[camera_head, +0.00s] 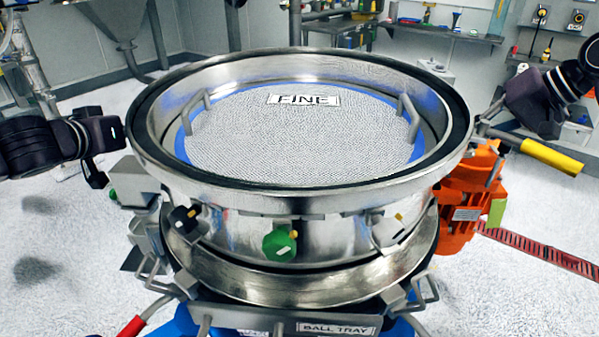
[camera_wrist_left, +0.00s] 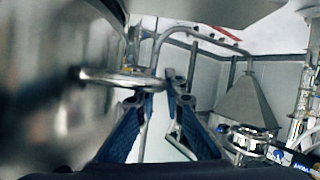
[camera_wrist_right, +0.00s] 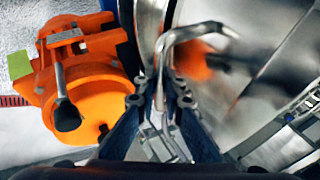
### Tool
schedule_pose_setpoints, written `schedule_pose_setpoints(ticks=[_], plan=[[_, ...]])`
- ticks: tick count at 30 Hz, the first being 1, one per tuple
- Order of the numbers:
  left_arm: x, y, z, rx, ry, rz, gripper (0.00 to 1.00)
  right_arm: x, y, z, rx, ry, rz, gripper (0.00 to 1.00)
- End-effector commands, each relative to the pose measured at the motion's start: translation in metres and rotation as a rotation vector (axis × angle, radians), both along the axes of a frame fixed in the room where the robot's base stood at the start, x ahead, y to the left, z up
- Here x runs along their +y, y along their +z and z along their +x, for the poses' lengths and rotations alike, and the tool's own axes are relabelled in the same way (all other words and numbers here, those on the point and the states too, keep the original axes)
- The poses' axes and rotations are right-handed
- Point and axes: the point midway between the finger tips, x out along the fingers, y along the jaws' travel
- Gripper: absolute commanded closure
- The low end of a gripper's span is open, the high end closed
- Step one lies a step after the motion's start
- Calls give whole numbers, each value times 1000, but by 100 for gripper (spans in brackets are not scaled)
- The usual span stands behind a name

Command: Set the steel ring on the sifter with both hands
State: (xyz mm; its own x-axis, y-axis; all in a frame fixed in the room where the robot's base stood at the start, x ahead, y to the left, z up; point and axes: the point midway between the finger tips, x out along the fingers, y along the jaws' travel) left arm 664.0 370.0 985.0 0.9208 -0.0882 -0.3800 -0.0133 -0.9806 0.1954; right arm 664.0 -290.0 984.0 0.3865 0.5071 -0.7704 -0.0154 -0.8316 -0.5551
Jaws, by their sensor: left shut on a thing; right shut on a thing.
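The steel ring (camera_head: 452,100) is a wide, shiny band with a black inner rim, at the top of the sifter (camera_head: 345,238) in the head view. Inside it a grey mesh screen (camera_head: 290,145) labelled FINE shows, with a blue edge and two handles. I cannot tell whether the ring touches the sifter all round. My left gripper (camera_wrist_left: 155,92) is at the ring's left side, shut on a steel handle (camera_wrist_left: 205,36). My right gripper (camera_wrist_right: 161,97) is at its right side, shut on a bent steel handle (camera_wrist_right: 195,28). The ring's underside is hidden.
Clamps with knobs, one green (camera_head: 279,242), stand around the sifter's front. An orange motor (camera_head: 465,205) is at its right, beside a yellow-handled lever (camera_head: 552,157). A red-handled lever (camera_head: 132,327) is low at left. A BALL TRAY label (camera_head: 336,329) is at the front.

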Motion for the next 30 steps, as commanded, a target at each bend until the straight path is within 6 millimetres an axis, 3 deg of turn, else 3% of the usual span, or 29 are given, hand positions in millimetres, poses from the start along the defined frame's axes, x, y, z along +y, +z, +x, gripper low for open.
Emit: schedule_pose_setpoints(ticks=[1,8,9,13,23,30], plan=[[-4,6,1,-17,-10,1,100,2,4,1,-13,1,10,100],[-4,-3,1,-17,-10,1,100,2,-5,1,-13,1,10,100],[-3,-10,0,-1,-6,0,87,1,-10,0,1,0,2,88],[-2,-10,0,-1,-4,-1,73,1,-9,0,0,1,2,74],[0,-9,-1,-1,-1,0,73,0,-10,0,0,0,1,74],[2,-1,-16,-4,1,-3,73,0,-10,0,0,0,0,74]])
